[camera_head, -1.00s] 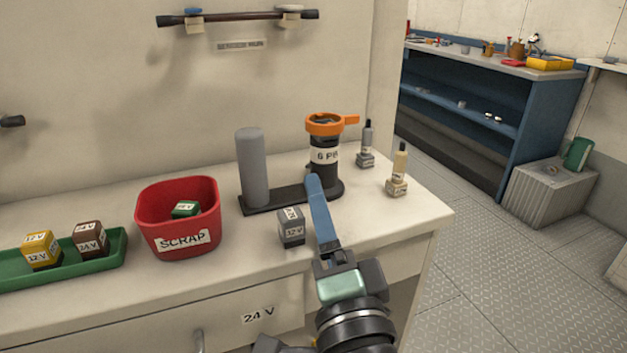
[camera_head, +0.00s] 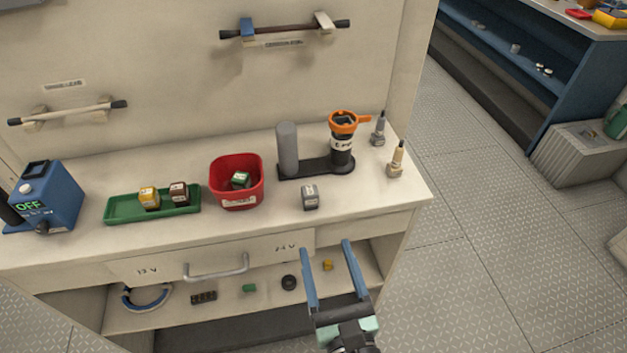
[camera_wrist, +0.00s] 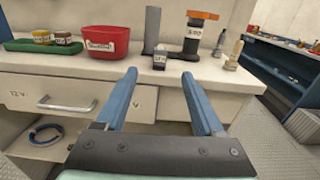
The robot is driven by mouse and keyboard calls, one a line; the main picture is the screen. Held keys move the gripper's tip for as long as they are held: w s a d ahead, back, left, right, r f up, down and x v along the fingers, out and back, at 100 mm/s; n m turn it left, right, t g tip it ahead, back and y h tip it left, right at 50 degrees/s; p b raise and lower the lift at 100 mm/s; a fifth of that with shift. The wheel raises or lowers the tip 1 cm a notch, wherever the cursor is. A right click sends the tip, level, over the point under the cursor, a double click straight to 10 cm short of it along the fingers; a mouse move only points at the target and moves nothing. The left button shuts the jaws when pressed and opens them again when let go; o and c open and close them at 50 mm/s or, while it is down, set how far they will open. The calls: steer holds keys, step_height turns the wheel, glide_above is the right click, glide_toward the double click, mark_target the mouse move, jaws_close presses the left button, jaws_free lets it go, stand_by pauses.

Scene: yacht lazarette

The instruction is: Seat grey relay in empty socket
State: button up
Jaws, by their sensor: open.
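The grey relay (camera_head: 310,196) is a small cube with a white label. It stands on the counter in front of the black base of the socket post. The post (camera_head: 342,152) is black with a label and an orange clamp ring (camera_head: 343,121) at its top, with dark openings inside the ring. My gripper (camera_head: 326,262) is open and empty, in front of the counter's edge and below the relay in the picture. In the wrist view the relay (camera_wrist: 159,60) shows beyond and between the two blue fingers (camera_wrist: 160,77), not touched by them.
A grey cylinder (camera_head: 288,149) stands on the same base. Left are a red scrap bin (camera_head: 225,200) holding a green relay and a green tray (camera_head: 118,208) with yellow and brown relays. A drawer handle (camera_head: 216,268) sticks out below.

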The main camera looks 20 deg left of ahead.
mark_target(311, 196)
steer(key=x, duration=1.2)
steer(key=shift+w+a, duration=0.15)
steer(key=shift+w, duration=0.2)
jaws_close()
